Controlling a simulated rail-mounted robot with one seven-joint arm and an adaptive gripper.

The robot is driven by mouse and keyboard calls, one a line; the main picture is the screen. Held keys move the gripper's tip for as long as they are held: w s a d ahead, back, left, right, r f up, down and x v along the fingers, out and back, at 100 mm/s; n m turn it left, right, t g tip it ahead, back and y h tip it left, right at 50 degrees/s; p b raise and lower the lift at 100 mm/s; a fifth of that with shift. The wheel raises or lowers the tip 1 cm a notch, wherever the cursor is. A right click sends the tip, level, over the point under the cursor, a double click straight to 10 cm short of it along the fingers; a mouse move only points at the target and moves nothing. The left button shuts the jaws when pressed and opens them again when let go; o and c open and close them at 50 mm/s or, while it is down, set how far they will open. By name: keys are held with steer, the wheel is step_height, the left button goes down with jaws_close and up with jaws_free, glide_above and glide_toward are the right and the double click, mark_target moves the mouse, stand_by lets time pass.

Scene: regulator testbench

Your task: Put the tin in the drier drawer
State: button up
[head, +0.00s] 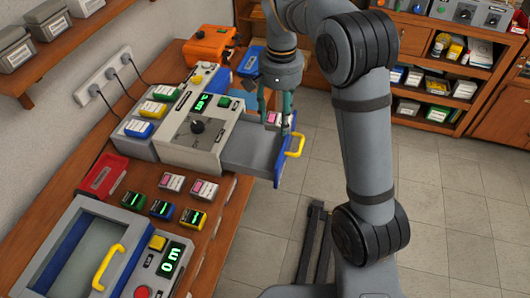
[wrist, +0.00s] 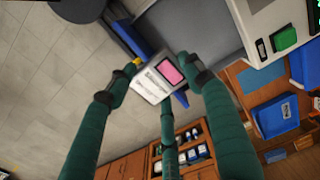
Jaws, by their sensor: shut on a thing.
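The tin is a small white block with a pink square on top (wrist: 168,72). My gripper (head: 277,120) is shut on the tin, with green fingers on its sides; in the head view the tin (head: 272,117) shows between them. The drier drawer (head: 248,149) is pulled out to the right of the grey drier (head: 190,137); it has a blue front and a yellow handle (head: 296,145). The tin is over the drawer's far part, near the blue front; its height above the floor is hard to tell. The drawer (wrist: 197,30) also shows behind the tin in the wrist view.
Several similar tins (head: 173,182) stand on the wooden bench, near a red tray (head: 103,177) and a second machine (head: 100,250) with a yellow handle. An orange case (head: 211,46) and a blue bin (head: 251,61) lie behind the drier. The drawer overhangs the tiled floor.

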glide_above(261, 149)
step_height(261, 149, down, 3)
steer(key=shift+m, duration=0.5)
step_height(261, 149, down, 11)
steer(key=shift+w+r+b, duration=0.1)
steer(key=shift+r+b, duration=0.1)
steer(key=shift+b, duration=0.25)
steer(key=shift+d, duration=0.1)
steer(key=shift+f, duration=0.25)
steer(key=o, duration=1.2)
steer(key=shift+r, duration=0.2)
step_height(261, 149, up, 12)
steer(key=shift+r+p, duration=0.1)
steer(key=shift+p, duration=0.3)
